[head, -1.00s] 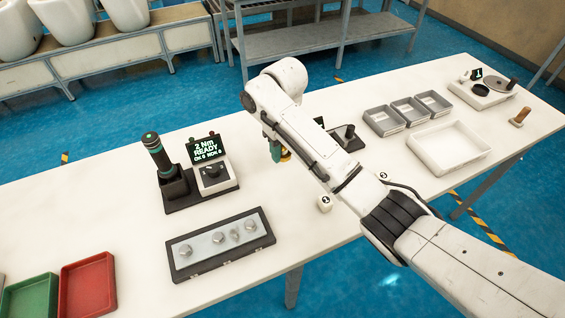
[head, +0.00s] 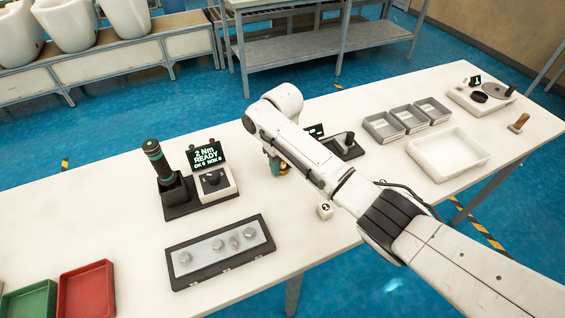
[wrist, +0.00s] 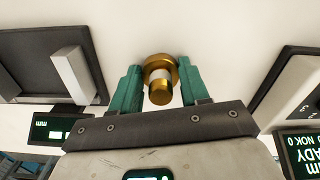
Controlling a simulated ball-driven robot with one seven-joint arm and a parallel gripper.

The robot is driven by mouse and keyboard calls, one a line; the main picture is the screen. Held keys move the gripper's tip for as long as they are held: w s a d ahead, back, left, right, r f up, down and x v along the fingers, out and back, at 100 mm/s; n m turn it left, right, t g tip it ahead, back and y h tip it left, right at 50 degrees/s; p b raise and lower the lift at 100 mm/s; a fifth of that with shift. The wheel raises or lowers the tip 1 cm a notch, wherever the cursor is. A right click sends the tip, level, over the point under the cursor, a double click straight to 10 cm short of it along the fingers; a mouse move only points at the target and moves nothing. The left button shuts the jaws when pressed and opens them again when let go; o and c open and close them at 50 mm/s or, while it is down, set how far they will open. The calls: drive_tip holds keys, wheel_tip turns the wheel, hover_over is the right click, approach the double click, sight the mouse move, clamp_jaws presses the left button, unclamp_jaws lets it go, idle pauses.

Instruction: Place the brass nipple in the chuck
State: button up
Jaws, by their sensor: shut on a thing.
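The brass nipple (wrist: 160,82) is between the two teal fingers of my gripper (wrist: 154,90). It has a wide gold collar, a pale middle band and a gold end. In the head view my gripper (head: 274,165) is partly hidden behind my arm, and a bit of the brass (head: 284,170) shows beside it. My gripper is shut on the nipple, over the white table to the right of the torque station. That station has a "2 Nm READY" screen (head: 207,155) and a grey box with a dark round top (head: 212,180). I cannot tell for certain which part is the chuck.
A black-handled tool (head: 154,155) stands left of the screen. A dark tray with several metal discs (head: 220,250) lies in front. A dark fixture (head: 345,147) is partly behind my arm. Grey bins (head: 383,127) and a white tray (head: 448,152) are right. Red (head: 86,290) and green trays are front left.

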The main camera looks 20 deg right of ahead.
drive_tip(key=o, duration=1.1)
drive_tip(key=shift+f, duration=0.1)
